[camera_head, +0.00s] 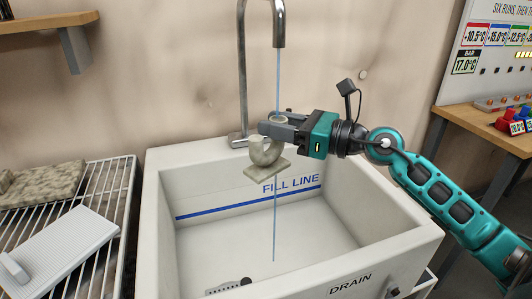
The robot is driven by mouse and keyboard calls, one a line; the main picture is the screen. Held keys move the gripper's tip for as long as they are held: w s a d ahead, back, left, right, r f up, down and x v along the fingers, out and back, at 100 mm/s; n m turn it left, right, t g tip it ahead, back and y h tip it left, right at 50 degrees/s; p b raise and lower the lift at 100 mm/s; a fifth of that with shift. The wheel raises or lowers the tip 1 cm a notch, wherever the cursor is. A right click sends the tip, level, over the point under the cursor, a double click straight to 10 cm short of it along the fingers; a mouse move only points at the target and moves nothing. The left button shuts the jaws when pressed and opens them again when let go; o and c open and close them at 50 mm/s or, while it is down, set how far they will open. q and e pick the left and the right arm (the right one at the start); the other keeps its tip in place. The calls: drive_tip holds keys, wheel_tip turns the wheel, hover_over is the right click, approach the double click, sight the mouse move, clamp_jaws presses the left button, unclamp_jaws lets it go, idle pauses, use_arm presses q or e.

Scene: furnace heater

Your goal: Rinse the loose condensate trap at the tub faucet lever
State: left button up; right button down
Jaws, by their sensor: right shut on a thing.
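The condensate trap (265,155), a small beige curved pipe piece on a flat square base, is held by my right gripper (276,128) above the tub. The gripper's fingers are shut on its upper part and hide some of it. The faucet (242,70) rises behind the tub and bends over. A thin blue stream of water (278,82) falls from its spout to the trap's top and shows again below it, down into the tub (157,225). The faucet lever cannot be made out clearly. My left gripper is not in view.
The tub has a blue fill line, a dark drain (246,281) and a front rim marked DRAIN. A wire rack (125,190) at left carries a grey-beige slab (40,184) and a white board (62,250). A wooden bench (485,130) stands at right.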

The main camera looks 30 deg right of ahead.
sight(274, 146)
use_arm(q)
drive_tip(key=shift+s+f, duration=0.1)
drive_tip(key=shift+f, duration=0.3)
use_arm(e)
drive_tip(key=shift+s+d, duration=0.2)
